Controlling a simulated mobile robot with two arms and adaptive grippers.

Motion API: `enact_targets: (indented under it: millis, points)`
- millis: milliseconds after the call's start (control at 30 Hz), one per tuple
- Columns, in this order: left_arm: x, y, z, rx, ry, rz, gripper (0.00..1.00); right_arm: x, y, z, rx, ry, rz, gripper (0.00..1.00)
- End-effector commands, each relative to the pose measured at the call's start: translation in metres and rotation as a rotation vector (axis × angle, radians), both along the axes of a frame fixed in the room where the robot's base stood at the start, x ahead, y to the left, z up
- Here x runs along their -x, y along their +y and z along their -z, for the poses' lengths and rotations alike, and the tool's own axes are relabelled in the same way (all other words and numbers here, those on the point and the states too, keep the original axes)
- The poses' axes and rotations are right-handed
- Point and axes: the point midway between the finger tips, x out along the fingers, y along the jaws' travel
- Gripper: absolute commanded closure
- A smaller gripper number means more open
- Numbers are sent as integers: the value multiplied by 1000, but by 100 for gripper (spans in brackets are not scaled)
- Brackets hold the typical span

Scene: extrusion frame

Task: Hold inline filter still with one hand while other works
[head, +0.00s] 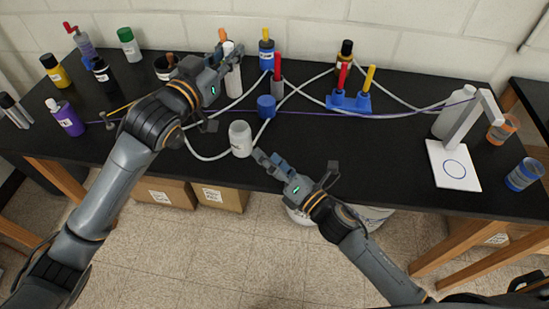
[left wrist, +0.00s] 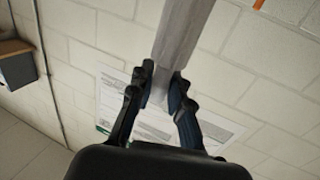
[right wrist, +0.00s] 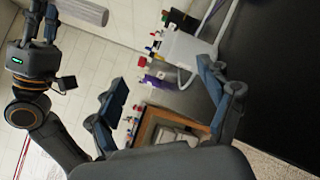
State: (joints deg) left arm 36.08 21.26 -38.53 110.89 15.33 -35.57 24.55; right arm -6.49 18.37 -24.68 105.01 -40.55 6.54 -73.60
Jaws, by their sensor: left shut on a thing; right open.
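My left gripper (head: 224,62) is raised over the back of the bench, shut on a long whitish cylinder (head: 233,82). The cylinder also shows between the fingers in the left wrist view (left wrist: 180,40) and at the top of the right wrist view (right wrist: 83,11). I cannot tell whether it is the inline filter. A pale translucent jar-like body (head: 240,140) stands at the bench's front edge beside a white hose (head: 203,156).
A blue cap-like part (head: 266,107) and a blue holder with red and yellow handles (head: 348,102) stand mid-bench among looping hoses. Several bottles crowd the left, including a purple one (head: 68,121). A white stand (head: 455,166) is at right.

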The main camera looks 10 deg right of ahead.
Motion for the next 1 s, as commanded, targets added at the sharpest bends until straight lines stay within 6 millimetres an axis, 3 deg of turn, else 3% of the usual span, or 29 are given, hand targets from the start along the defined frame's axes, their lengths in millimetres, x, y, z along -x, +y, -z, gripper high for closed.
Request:
enact_targets:
  millis: [67, 200, 333, 567, 1000]
  points:
    - [0, 0, 0, 0, 0, 0, 100, -12, -8, -2, 209, -124, 26, 20]
    - [0, 0, 0, 0, 0, 0, 100, -18, -13, 13, 542, -330, -18, 20]
    - [0, 0, 0, 0, 0, 0, 100, -19, -15, 25, 712, -438, -62, 20]
    - [0, 0, 0, 0, 0, 0, 100, -30, -5, 30, 777, -484, -83, 20]
    - [0, 0, 0, 0, 0, 0, 100, -90, 47, 29, 773, -479, -83, 20]
